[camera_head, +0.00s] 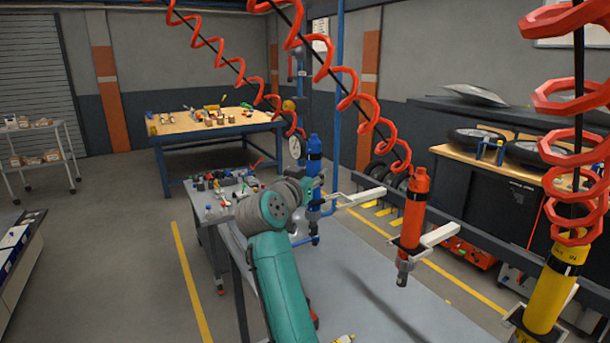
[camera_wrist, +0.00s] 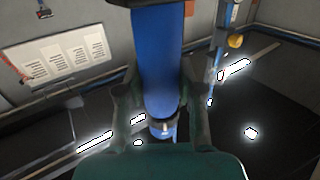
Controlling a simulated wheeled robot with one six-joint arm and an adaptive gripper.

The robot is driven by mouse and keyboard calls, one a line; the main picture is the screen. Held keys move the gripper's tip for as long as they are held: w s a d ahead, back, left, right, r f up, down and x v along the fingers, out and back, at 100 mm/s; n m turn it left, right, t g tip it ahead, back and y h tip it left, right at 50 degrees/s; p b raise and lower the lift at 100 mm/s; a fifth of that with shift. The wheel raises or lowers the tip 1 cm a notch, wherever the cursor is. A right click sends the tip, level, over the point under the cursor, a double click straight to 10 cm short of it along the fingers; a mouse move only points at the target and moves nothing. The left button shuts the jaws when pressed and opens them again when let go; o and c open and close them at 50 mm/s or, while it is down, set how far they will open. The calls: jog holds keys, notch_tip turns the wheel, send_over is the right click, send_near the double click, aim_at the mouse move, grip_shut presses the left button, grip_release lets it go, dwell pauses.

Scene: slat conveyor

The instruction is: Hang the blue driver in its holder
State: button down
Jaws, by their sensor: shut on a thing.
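In the head view my wrist hides part of the driver's left side. A white forked holder (camera_head: 362,196) reaches in from the right, its open end close beside the driver's lower part. I cannot tell whether the driver is between the prongs. The driver's dark lower end (camera_head: 314,214) shows below my gripper.
A red driver (camera_head: 415,205) hangs in a white holder to the right. A yellow driver (camera_head: 553,290) hangs in another at the far right. Red coiled hoses hang overhead. A grey table (camera_head: 385,305) lies below. A small cart with parts (camera_head: 212,222) stands behind my arm.

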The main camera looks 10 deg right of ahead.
jog(key=w+d, duration=0.2)
jog(key=d, duration=0.5)
jog(key=shift+w+d+f, duration=0.15)
jog(key=shift+w+d, duration=0.05)
jog(key=shift+d, duration=0.1)
dwell(0.6)
jog(key=shift+s, duration=0.1)
jog(key=shift+f, duration=0.7)
dwell(1.7)
jog(key=c, duration=0.7)
grip_release()
jog(key=shift+o, duration=0.2)
jog(key=shift+f, duration=0.15)
jog(key=shift+a, duration=0.1)
jog(key=v, duration=1.2)
